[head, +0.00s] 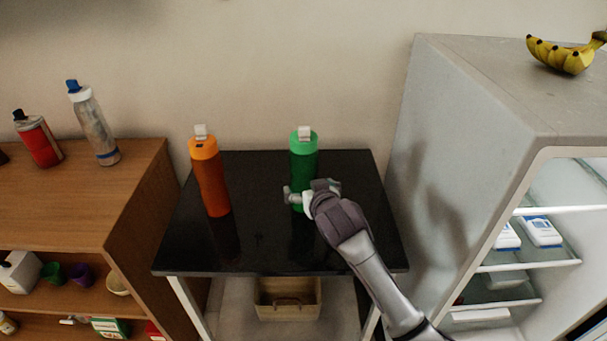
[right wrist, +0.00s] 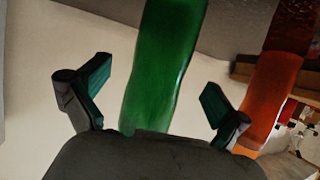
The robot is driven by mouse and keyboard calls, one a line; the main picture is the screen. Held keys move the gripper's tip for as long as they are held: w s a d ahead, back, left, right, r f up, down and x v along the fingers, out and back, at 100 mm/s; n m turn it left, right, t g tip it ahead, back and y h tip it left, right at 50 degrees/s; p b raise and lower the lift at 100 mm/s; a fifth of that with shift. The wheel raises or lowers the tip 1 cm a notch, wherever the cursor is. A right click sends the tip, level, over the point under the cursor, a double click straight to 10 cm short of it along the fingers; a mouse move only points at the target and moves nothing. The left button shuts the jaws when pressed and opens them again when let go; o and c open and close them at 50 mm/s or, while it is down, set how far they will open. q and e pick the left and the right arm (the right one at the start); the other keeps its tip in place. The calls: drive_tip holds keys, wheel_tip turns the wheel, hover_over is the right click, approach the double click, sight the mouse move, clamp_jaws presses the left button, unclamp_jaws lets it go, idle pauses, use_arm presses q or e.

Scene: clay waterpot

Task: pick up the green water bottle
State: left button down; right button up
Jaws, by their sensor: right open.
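The green water bottle (head: 303,160) stands upright on the black table in the head view, with a lighter green cap and a white top piece. My right gripper (head: 293,196) is at the lower part of the bottle, on its near side, and hides part of it. In the right wrist view the green bottle (right wrist: 165,65) rises between the two spread fingers of my open right gripper (right wrist: 155,90). Gaps show between the bottle and both fingers. My left gripper is not in view.
An orange bottle (head: 210,178) stands to the left on the black table (head: 260,248); it also shows in the right wrist view (right wrist: 272,95). A grey fridge (head: 440,130) stands close on the right, and a wooden shelf (head: 120,200) on the left. The table's front is clear.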

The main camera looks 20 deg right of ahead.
sight(303, 182)
drive_tip(key=x, duration=0.5)
drive_tip(key=shift+f, duration=0.3)
drive_tip(key=shift+r, duration=0.1)
drive_tip(key=c, duration=1.9)
drive_tip(key=shift+o, duration=0.2)
drive_tip(key=shift+w+r, duration=0.1)
drive_tip(key=shift+r, duration=0.05)
